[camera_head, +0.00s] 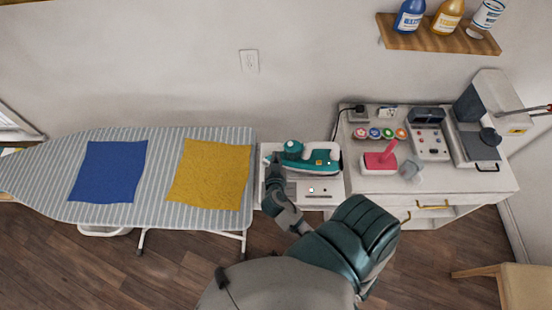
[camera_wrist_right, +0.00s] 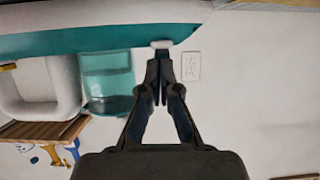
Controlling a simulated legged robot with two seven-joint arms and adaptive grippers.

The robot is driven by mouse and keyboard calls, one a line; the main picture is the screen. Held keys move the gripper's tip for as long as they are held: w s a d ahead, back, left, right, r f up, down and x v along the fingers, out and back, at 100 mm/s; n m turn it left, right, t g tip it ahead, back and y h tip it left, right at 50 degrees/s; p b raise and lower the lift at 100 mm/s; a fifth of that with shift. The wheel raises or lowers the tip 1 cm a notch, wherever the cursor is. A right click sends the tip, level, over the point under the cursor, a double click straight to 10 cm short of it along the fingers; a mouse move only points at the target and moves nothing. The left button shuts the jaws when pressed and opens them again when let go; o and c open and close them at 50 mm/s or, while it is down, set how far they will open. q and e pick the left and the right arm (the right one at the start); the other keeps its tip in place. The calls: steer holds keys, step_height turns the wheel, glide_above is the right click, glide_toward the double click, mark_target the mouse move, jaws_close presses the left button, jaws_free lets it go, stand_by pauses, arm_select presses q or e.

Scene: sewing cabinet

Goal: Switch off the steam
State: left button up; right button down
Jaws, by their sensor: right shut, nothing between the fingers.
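A teal and white steam iron (camera_head: 318,160) rests on its white base station (camera_head: 330,188), which has a small control strip in front. My right gripper (camera_head: 271,160) is at the left end of the iron. In the right wrist view the gripper (camera_wrist_right: 160,62) is shut and empty. Its fingertips are at or very near a small pale knob (camera_wrist_right: 161,44) on the iron's teal edge (camera_wrist_right: 110,42); I cannot tell whether they touch. The white handle (camera_wrist_right: 40,100) shows to the left there. My left gripper is out of view.
A striped ironing board (camera_head: 150,212) with blue (camera_head: 108,172) and yellow cloths (camera_head: 210,174) stands left. A white cabinet (camera_head: 450,190) at right carries a pink-handled tool (camera_head: 382,159), coloured spools, a control box (camera_head: 428,140) and a press (camera_head: 478,130). A bottle shelf (camera_head: 440,38) hangs above.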

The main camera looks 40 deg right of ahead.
steer(key=shift+s+f, duration=0.1)
steer(key=shift+f, duration=0.25)
steer(key=shift+a+r, duration=0.15)
steer(key=shift+a, duration=0.05)
steer(key=shift+a+r, duration=0.1)
steer(key=shift+a, duration=0.15)
steer(key=shift+r+p, duration=0.4)
steer(key=shift+p, duration=0.05)
steer(key=shift+d+r+p, duration=0.1)
steer(key=shift+r+p, duration=0.2)
steer(key=shift+r, duration=0.1)
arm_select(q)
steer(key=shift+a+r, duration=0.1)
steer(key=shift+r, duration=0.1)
arm_select(e)
steer(key=shift+d, duration=0.1)
